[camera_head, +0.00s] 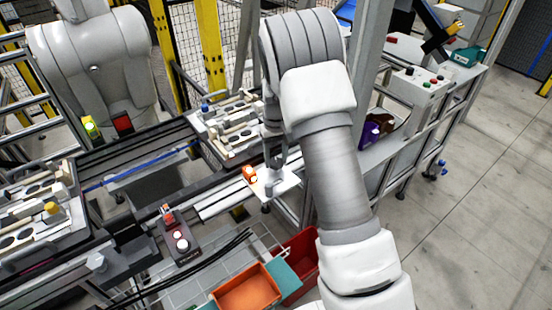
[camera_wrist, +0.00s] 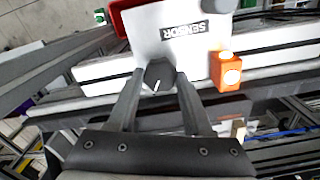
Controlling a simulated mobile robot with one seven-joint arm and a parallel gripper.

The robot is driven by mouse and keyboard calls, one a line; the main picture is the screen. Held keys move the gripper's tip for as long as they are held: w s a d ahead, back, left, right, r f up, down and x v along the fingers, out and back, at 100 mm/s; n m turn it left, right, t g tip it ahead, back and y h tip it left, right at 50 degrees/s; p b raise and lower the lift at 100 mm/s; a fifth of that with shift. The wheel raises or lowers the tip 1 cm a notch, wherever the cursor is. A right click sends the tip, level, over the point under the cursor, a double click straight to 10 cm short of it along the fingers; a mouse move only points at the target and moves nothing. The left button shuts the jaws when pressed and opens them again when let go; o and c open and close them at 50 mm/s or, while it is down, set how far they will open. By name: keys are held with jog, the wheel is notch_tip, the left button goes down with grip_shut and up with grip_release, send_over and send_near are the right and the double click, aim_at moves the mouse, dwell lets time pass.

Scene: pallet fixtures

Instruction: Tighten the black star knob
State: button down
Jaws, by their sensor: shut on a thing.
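The black star knob (camera_wrist: 159,76) is dark and many-sided with a short white mark, and stands at the edge of a white plate (camera_wrist: 165,35) labelled SENSOR. My gripper (camera_wrist: 160,84) has one finger on each side of the knob and is shut on it. An orange sensor block (camera_wrist: 226,71) with two lit spots is fixed to the right of the knob. In the head view my gripper (camera_head: 274,165) points down at the white plate (camera_head: 284,183), next to the orange block (camera_head: 249,173). The knob is largely hidden there.
A fixture pallet (camera_head: 232,137) sits on the conveyor behind the plate, and another pallet (camera_head: 30,225) is at the left. An orange bin (camera_head: 247,290) and a red bin (camera_head: 302,262) are below.

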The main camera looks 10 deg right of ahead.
aim_at(276, 161)
jog(key=m, duration=0.5)
jog(key=shift+m, duration=0.3)
jog(key=m, duration=0.4)
jog(key=shift+m, duration=0.4)
jog(key=shift+c, duration=1.5)
grip_release()
jog(key=shift+r, duration=0.1)
notch_tip(276, 161, up, 17)
jog(key=shift+r+p, duration=0.15)
jog(key=shift+p, duration=0.3)
